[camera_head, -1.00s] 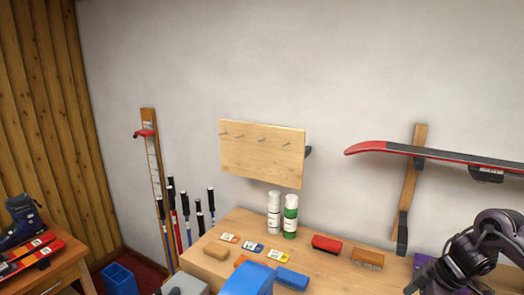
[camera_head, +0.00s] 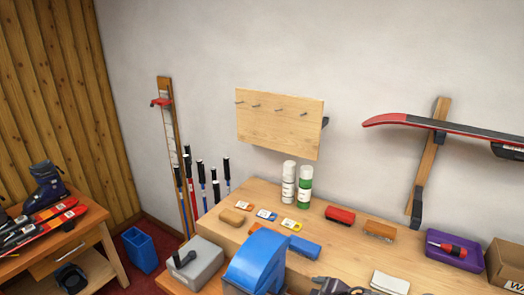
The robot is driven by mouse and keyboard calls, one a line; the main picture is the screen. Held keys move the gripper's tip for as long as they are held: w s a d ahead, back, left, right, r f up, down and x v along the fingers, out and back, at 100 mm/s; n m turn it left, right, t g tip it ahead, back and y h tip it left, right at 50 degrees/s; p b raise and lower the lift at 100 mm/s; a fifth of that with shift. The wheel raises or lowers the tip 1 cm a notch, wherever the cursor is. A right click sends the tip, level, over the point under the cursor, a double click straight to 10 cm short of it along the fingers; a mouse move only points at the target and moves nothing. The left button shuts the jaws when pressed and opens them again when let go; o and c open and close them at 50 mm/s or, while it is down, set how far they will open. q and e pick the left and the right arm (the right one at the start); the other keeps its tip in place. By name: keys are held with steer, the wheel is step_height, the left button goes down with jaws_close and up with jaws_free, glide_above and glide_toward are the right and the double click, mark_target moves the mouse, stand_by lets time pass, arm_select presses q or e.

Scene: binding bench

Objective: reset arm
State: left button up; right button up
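Neither of my grippers shows clearly in the head view. A dark grey jointed shape (camera_head: 335,287) is cut off by the bottom edge, in front of the bench; I cannot tell whether it is part of my arm or a tool. The wooden bench (camera_head: 350,255) fills the lower right. A blue machine cover (camera_head: 256,262) and a grey box (camera_head: 196,266) with a black handle stand at its left front.
A cardboard box (camera_head: 506,265) is far right. Blue bin (camera_head: 140,250) is on the floor.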

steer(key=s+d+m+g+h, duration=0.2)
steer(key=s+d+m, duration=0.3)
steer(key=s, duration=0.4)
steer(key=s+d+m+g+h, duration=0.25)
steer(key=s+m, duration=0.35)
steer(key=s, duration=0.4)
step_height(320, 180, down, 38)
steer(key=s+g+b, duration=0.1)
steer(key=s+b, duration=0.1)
steer(key=b, duration=0.6)
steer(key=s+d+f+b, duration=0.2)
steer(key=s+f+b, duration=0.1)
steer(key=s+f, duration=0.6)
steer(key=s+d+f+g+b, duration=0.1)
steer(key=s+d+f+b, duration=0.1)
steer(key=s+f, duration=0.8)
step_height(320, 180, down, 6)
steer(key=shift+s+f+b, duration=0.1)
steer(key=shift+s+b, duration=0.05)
steer(key=shift+b, duration=0.6)
